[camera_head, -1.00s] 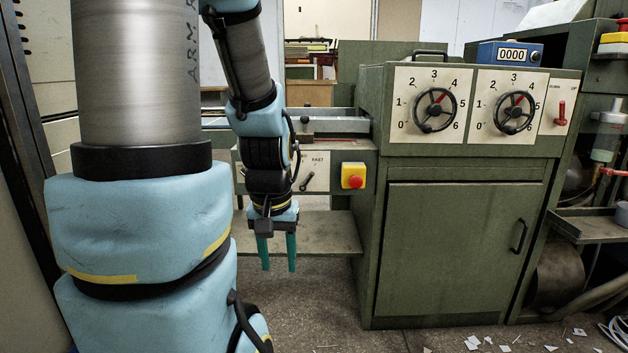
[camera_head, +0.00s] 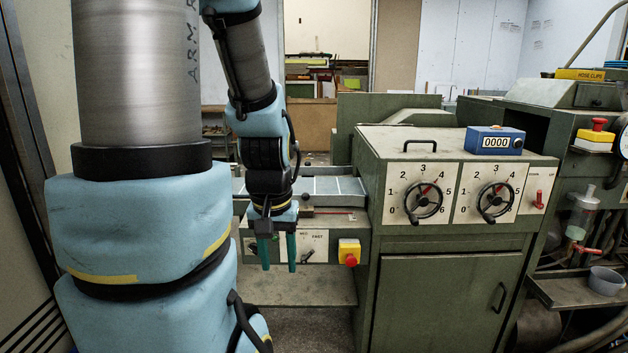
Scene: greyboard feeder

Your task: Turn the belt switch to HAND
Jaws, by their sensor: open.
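My gripper (camera_head: 278,266) hangs pointing down with its two teal fingers apart and nothing between them. It is in front of a pale switch panel (camera_head: 321,241) on the green machine's low front and hides the panel's left part. A small dark lever (camera_head: 307,256) shows on this panel just right of the fingers, with the word FAST above its right side. I cannot read a HAND mark or a belt label, so I cannot tell which control is the belt switch.
A red button on a yellow box (camera_head: 349,252) sits right of the panel. Two dark handwheels (camera_head: 424,200) (camera_head: 495,201), a red lever (camera_head: 538,199) and a blue counter (camera_head: 494,140) are farther right. A shelf (camera_head: 310,287) lies below the panel.

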